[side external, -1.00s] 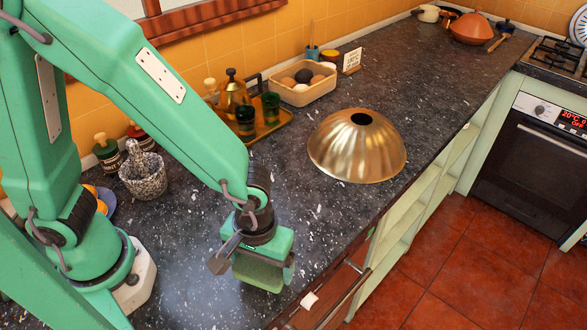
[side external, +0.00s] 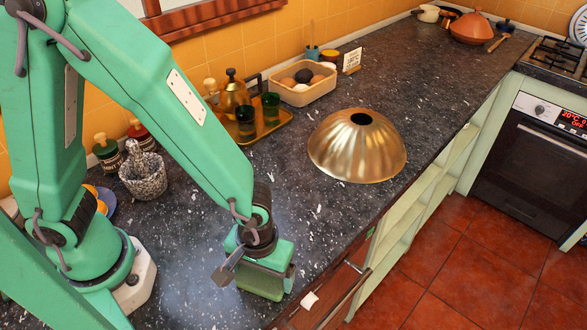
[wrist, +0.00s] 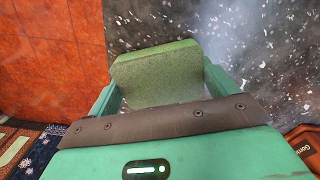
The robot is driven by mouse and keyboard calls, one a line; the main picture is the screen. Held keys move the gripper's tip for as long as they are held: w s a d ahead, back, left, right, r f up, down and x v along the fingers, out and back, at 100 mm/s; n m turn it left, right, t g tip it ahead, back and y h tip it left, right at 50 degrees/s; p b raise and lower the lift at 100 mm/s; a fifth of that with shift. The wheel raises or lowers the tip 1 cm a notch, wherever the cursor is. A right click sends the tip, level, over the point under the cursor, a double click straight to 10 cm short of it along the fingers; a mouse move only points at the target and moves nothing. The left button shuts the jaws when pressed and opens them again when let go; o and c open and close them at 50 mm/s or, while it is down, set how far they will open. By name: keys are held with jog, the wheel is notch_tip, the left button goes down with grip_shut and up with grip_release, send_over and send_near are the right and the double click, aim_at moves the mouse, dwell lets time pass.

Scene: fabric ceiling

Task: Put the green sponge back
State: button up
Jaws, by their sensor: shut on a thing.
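The green sponge (side external: 262,283) is a block held between the fingers of my gripper (side external: 264,270), over the near part of the dark speckled counter (side external: 215,262). In the wrist view the sponge (wrist: 157,74) sits between the two green fingers of my gripper (wrist: 158,92), which are shut on it. The sponge is close to the counter's front edge. I cannot tell whether its underside touches the counter.
A gold fluted dome (side external: 357,146) stands to the right on the counter. A stone mortar (side external: 143,175) and dark bottles (side external: 107,153) are at left. A tray with green glasses (side external: 271,108) is behind. A wooden drawer front (side external: 326,297) and red floor (side external: 470,265) lie beyond the edge.

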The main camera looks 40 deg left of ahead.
jog(key=shift+f, duration=0.1)
jog(key=o, duration=0.9)
jog(key=shift+r, duration=6.15)
jog(key=shift+a+r, duration=0.1)
